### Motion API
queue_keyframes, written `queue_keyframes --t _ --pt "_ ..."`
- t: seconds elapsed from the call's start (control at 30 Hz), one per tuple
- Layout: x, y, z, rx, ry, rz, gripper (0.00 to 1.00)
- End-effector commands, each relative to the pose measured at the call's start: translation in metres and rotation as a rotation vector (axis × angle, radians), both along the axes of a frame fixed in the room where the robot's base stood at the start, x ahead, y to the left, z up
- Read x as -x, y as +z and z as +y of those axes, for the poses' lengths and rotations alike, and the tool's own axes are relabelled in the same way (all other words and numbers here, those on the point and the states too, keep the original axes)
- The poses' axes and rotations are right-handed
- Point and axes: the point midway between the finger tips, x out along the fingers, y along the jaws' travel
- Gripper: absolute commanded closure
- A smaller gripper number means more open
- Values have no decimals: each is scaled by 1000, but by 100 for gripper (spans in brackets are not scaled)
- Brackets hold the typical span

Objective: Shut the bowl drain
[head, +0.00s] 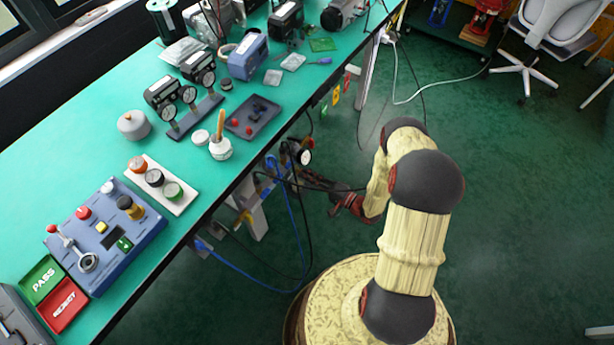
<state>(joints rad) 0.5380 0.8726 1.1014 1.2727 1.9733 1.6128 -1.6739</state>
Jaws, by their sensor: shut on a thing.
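A small unit with a round white-faced gauge (305,157) hangs at the bench's front edge, just below the top. The bowl and its drain are too small and dark to pick out; they seem to be under the gauge, among the hoses. My gripper (308,181) reaches in from the right, below the bench top, with its fingers just under the gauge. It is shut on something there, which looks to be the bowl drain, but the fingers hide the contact.
Blue hoses (285,215) and black cables hang around the unit. The green bench top (105,150) holds a blue control box (105,232), gauges and a dark tray (253,117). The floor (510,200) to the right is clear, with an office chair (550,35) farther back.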

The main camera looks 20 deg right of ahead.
Motion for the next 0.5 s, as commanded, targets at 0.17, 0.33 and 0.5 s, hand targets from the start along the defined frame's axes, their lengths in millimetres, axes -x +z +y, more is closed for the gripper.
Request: queue_keyframes --t 0.17,0.33,0.5 --pt "1 -2 1 8 1 -2 100" --pt "1 -2 1 8 1 -1 100" --pt "1 -2 1 8 1 -1 90"
